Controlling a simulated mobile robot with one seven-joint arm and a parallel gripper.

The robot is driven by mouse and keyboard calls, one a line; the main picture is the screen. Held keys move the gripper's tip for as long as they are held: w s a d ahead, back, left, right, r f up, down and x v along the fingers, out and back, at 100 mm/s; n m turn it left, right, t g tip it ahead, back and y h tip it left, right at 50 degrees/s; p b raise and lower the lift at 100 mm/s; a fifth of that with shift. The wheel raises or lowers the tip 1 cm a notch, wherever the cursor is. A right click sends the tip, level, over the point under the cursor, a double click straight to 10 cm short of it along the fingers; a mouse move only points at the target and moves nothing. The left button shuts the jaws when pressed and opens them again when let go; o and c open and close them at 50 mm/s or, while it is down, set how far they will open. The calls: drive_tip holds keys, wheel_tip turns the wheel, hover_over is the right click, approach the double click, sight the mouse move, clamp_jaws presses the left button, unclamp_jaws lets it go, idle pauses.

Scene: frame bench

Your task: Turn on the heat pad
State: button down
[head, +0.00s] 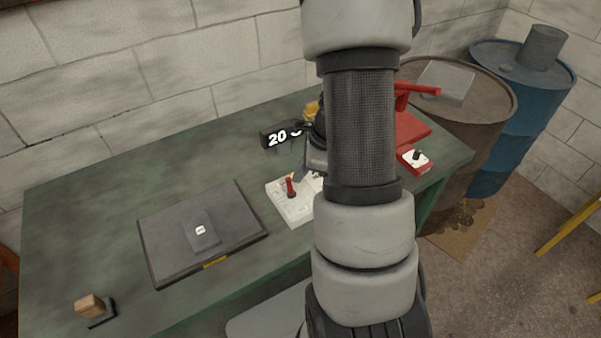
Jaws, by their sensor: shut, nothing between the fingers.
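A flat dark slab (160,257), which looks like the heat pad, lies on the green bench. It has a yellow mark at its front edge, and a small dark block (203,240) with a white label lies on it. To its right is a white box (295,212) with a red upright lever (290,188). My gripper (297,176) is shut at this box, close behind the lever; I cannot tell whether they touch. My arm hides the box's right side. A black display (270,138) behind reads "20", with its right part hidden.
A red-and-white box (420,168) with a dark knob sits at the green bench's (80,220) right end, near a red object (411,128). A wooden-handled block (90,307) stands front left. A brown drum (480,110) and a blue drum (520,130) stand beyond the right end.

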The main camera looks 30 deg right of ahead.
drive_tip(key=shift+a+r+p, duration=0.1)
drive_tip(key=shift+r+p, duration=0.55)
drive_tip(key=shift+r, duration=0.15)
drive_tip(key=shift+s+d+r, duration=0.1)
drive_tip(key=shift+s+d, duration=0.05)
drive_tip(key=shift+d, duration=0.15)
drive_tip(key=w+d+r+p, duration=0.1)
drive_tip(key=d+r, duration=0.3)
drive_tip(key=r, duration=0.6)
drive_tip(key=shift+w+d, duration=0.15)
drive_tip(key=shift+d, duration=0.25)
